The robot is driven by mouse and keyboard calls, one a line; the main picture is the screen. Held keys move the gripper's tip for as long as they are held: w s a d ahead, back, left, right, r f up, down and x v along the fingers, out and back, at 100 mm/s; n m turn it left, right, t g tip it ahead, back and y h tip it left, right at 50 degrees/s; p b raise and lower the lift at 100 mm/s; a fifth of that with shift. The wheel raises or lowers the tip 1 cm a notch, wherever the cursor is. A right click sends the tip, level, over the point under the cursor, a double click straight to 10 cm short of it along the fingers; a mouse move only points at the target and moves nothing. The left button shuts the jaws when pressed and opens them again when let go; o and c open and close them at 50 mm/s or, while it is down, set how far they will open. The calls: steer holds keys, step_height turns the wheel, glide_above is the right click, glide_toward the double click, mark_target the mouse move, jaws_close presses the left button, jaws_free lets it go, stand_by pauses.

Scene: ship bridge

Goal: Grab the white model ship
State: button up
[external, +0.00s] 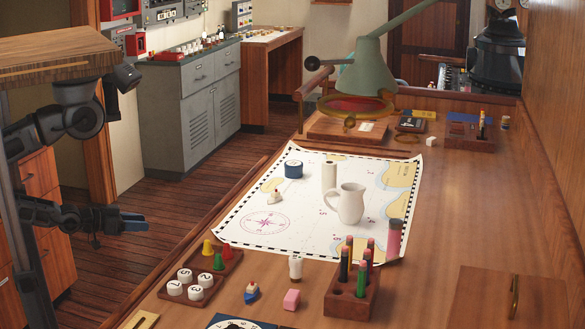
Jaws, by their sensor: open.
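A small white object (274,197), which looks like the white model ship, sits on the left part of the sea chart (235,225); its details are too small to make out. A second small boat (251,293), with blue and red parts, stands on the wooden table in front of the chart. My gripper (138,222), with blue fingertips, is open and empty at the left, over the floor side of the table. It is well apart from both boats.
A white jug (350,205), a cream cylinder (329,177) and a blue round tin (293,169) stand on the chart near the white object. A tray of pieces (232,266), a pencil block (352,304) and a green lamp (375,70) surround the chart. The table's right side is largely clear.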

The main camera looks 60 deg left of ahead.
steer(key=shift+o, duration=1.4)
steer(key=shift+w, duration=0.1)
